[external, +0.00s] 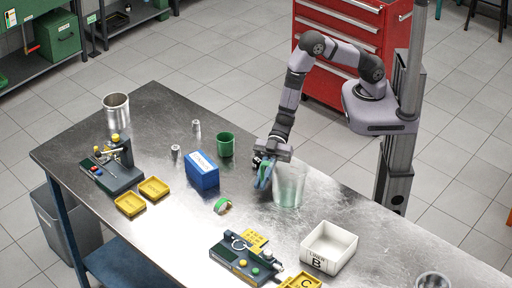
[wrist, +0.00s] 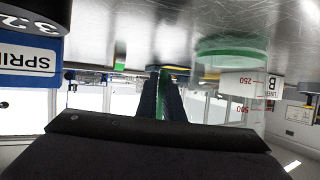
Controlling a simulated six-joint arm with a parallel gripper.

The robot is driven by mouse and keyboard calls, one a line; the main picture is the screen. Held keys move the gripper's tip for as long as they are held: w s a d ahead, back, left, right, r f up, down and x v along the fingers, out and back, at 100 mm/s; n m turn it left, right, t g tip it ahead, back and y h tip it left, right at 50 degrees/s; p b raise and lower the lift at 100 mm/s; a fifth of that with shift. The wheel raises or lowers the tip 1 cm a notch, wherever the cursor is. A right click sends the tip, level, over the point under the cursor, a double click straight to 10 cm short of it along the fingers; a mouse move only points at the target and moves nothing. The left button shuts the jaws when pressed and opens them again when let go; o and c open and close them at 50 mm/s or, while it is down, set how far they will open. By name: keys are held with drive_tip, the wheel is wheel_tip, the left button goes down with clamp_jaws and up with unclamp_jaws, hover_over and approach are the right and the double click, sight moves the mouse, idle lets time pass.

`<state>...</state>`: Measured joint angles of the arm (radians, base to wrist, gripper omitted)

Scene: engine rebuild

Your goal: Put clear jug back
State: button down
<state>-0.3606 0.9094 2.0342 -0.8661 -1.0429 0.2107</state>
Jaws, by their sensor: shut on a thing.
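The clear jug (external: 288,186) is upright near the middle of the metal bench, with a greenish tint at its lower part. In the wrist view, which is upside down, the jug (wrist: 232,75) is at the right, with a green base and red 250 and 500 marks. My gripper (external: 263,171) is at the jug's left side, low over the bench. Its fingers (wrist: 162,92) are shut on a thin green-tinted piece, which looks like the jug's handle. I cannot tell whether the jug's base touches the bench.
A blue box (external: 202,170) and a green cup (external: 226,145) stand left of my gripper. A white bin marked B (external: 328,248) and a device with buttons (external: 246,258) are in front. Bench space right of the jug is bare.

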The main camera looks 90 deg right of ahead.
drive_tip(key=shift+f, duration=0.1)
drive_tip(key=c, duration=2.3)
unclamp_jaws()
drive_tip(key=shift+f, duration=0.1)
drive_tip(key=o, duration=0.4)
drive_tip(key=shift+r, duration=0.3)
drive_tip(key=shift+d, duration=0.25)
drive_tip(key=b+v, duration=0.3)
drive_tip(key=v, duration=0.8)
drive_tip(key=shift+s+d, duration=0.2)
drive_tip(key=shift+r, duration=0.1)
